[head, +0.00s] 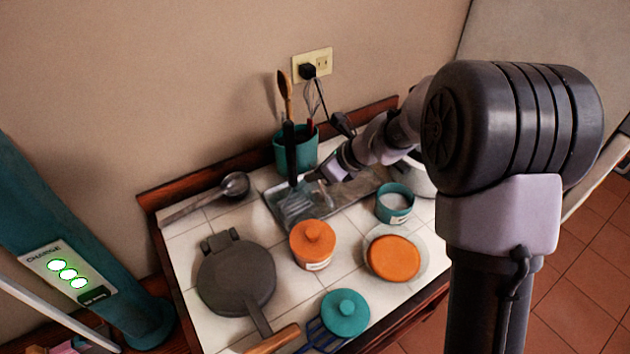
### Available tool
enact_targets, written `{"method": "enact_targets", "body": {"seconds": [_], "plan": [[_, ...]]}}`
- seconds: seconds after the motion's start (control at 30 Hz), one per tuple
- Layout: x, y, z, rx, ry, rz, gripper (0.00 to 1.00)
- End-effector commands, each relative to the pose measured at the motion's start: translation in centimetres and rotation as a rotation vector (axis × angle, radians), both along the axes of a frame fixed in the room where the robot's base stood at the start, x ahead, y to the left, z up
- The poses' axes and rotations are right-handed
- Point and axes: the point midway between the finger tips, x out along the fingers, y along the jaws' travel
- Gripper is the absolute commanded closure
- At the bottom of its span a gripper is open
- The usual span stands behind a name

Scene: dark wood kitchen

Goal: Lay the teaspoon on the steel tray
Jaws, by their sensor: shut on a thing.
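The steel tray (352,190) lies on the white tiled top, in front of the teal utensil crock. My gripper (318,177) is over the tray's back left part, reaching in from the right. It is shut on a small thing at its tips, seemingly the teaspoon. The teaspoon's outline is too small and too hidden to make out, and I cannot tell whether it touches the tray. A slotted turner (297,206) with a black handle has its head over the tray's left end.
The teal crock (287,153) with tall utensils stands close behind my gripper. A ladle (235,185) lies at left. An orange-lidded jar (312,246), a teal cup (394,204) and an orange-topped dish (396,257) stand in front. A dark pan (236,276) and a teal-lidded jar (345,312) are nearer.

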Motion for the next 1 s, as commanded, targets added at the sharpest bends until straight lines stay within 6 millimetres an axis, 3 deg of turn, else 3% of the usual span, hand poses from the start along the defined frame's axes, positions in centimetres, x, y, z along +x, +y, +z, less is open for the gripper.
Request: {"method": "enact_targets", "body": {"seconds": [0.33,0.4,0.47,0.73,0.87,1.0], "plan": [[0.0,0.0,-0.5,0.000,-0.002,0.000,1.00],[0.0,0.0,-0.4,0.000,-0.002,0.000,0.81],[0.0,0.0,-0.4,0.000,-0.002,0.000,0.71],[0.0,0.0,-0.3,0.000,-0.002,0.000,0.71],[-0.3,-0.7,1.2,0.001,-0.002,-0.003,0.71],[-1.7,-2.8,4.5,0.001,-0.004,-0.004,0.71]]}}
